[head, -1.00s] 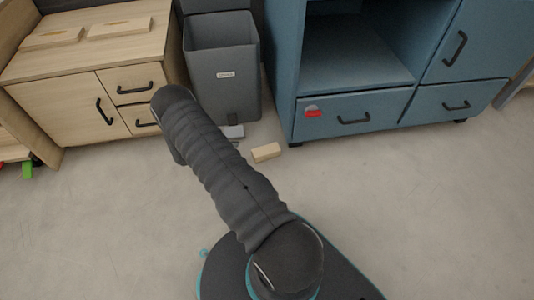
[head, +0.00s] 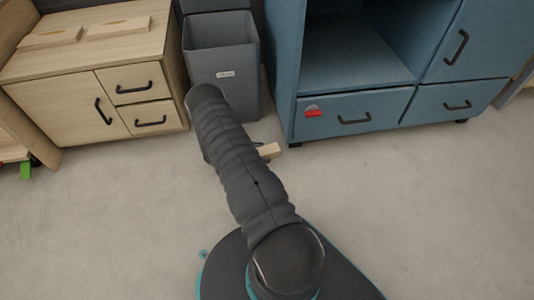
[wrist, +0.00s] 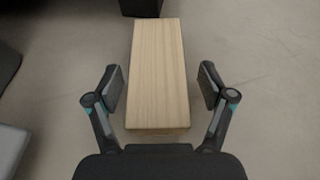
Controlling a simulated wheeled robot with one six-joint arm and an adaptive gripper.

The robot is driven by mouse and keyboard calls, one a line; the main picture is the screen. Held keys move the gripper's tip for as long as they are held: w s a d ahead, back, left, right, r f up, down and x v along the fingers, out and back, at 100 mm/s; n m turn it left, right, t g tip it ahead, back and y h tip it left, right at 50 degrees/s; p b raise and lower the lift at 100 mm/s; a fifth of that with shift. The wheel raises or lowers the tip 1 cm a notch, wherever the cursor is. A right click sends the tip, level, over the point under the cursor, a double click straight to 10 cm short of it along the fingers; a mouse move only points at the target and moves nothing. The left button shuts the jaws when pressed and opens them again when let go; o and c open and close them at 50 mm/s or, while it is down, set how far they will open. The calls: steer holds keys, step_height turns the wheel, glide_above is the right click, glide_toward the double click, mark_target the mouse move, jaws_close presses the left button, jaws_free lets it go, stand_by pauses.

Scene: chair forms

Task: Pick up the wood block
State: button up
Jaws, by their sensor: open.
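The wood block (wrist: 158,75) is a pale, rectangular piece lying on the floor. In the wrist view it sits between the two fingers of my gripper (wrist: 162,88), which is open, with a gap on each side of the block. In the head view only part of the wood block (head: 268,150) shows, just right of my arm, in front of the grey bin. My arm hides the rest of it, and the gripper is mostly hidden there too.
A grey bin (head: 226,75) stands behind the block. A blue cabinet (head: 352,118) stands to the right and a light wooden cabinet (head: 70,107) to the left. Two flat wooden pieces lie on the wooden cabinet's top. The floor (head: 400,200) in front is clear.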

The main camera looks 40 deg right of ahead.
steer(key=shift+x, duration=0.9)
steer(key=c, duration=1.1)
steer(key=shift+r, duration=0.1)
